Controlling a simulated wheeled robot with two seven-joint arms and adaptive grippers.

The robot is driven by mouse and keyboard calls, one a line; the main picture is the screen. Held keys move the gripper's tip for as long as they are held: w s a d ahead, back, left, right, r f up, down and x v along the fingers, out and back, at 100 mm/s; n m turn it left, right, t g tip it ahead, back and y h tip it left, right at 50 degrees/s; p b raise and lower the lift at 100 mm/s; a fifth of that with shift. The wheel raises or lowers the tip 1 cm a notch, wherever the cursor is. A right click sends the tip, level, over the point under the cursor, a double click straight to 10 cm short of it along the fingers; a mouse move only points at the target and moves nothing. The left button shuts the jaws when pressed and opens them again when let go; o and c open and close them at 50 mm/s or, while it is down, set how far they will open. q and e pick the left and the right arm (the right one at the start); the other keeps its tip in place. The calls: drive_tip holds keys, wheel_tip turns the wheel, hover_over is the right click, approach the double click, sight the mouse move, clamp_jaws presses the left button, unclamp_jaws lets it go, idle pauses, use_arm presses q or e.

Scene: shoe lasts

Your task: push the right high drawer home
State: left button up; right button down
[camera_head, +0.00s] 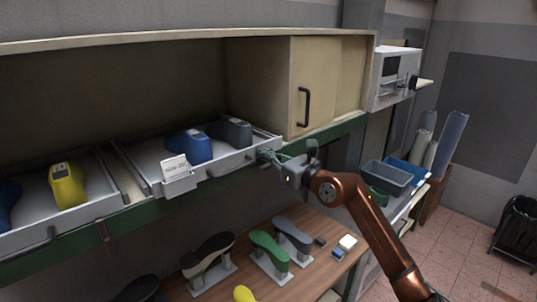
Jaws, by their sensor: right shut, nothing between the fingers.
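The right high drawer (150,160) is a grey tray under the cream cabinet, standing out from the front. It holds a blue shoe last (198,147) and a dark grey shoe last (232,132). A card holder with a white card (176,168) is on its front. My right gripper (265,155) is shut and empty at the right end of the drawer front. Its tips look close to the front; I cannot tell whether they touch it. My left gripper is not in view.
The left drawer (98,205) also stands out, holding a yellow last (67,186). Below, several lasts on stands sit on the wooden bench (325,262). A cabinet door with a black handle (304,107) is above. Blue-grey bins (384,178) stand right, behind my arm.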

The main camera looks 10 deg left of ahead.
drive_tip(key=shift+w+a+r, duration=0.1)
drive_tip(key=shift+w+a, duration=0.25)
drive_tip(key=shift+a, duration=0.2)
drive_tip(key=shift+s+d, duration=0.15)
drive_tip(key=shift+d, duration=0.15)
drive_tip(key=b+v, duration=0.6)
drive_tip(key=v, duration=0.7)
drive_tip(key=shift+b, duration=0.35)
drive_tip(key=shift+s+d, duration=0.1)
